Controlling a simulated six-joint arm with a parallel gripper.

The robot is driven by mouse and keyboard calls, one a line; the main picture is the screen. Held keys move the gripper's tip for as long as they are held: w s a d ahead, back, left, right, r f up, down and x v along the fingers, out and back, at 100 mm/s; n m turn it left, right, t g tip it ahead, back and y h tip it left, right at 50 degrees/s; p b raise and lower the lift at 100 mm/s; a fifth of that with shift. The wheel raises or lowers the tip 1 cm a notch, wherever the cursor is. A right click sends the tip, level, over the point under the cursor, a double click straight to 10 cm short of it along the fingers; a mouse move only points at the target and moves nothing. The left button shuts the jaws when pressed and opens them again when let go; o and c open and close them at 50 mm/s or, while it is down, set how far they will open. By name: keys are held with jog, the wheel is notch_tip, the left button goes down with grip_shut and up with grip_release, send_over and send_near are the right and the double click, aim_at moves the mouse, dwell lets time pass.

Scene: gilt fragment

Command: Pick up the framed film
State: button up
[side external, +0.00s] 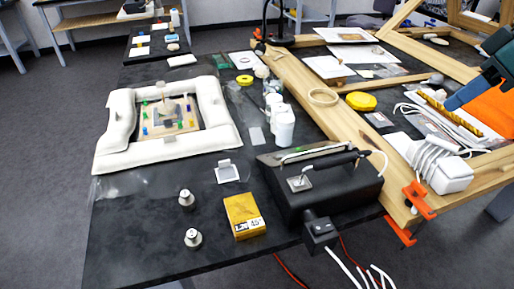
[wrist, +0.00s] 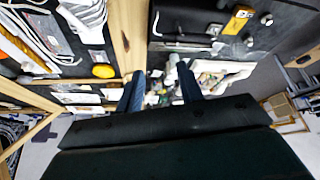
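A small framed film (side external: 228,172), a pale square with a light border and a clip-like tab, lies on the black table in front of the white padded frame. In the wrist view a small pale piece (wrist: 214,29) beside the yellow box looks like the same framed film. My gripper (wrist: 162,88) shows in the wrist view with its two blue fingers wide apart and nothing between them. It is well away from the film. In the side view, blue and teal parts (side external: 480,82) at the right edge may be my gripper; its fingertips are unclear there.
A yellow box (side external: 243,216), two metal weights (side external: 186,198) and a black case (side external: 318,183) with a handle stand near the film. White bottles (side external: 284,126) stand behind the case. Wooden beams (side external: 320,100) run along the right. Bare black table lies left of the weights.

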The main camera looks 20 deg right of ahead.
jog(key=w+a+n, duration=0.2)
jog(key=w+a, duration=0.3)
jog(key=w, duration=0.3)
jog(key=n+g+y, duration=0.3)
jog(key=n+y, duration=0.1)
jog(key=n, duration=0.3)
send_over(228, 161)
jog(key=d, duration=0.3)
jog(key=shift+s+f, duration=0.15)
jog(key=shift+f, duration=4.1)
jog(key=shift+s+f, duration=0.15)
jog(key=shift+f, duration=4.05)
jog(key=shift+s+f, duration=0.15)
jog(key=shift+f, duration=4.1)
jog(key=shift+x, duration=2.6)
jog(key=shift+s+d+f, duration=0.1)
jog(key=shift+s, duration=0.05)
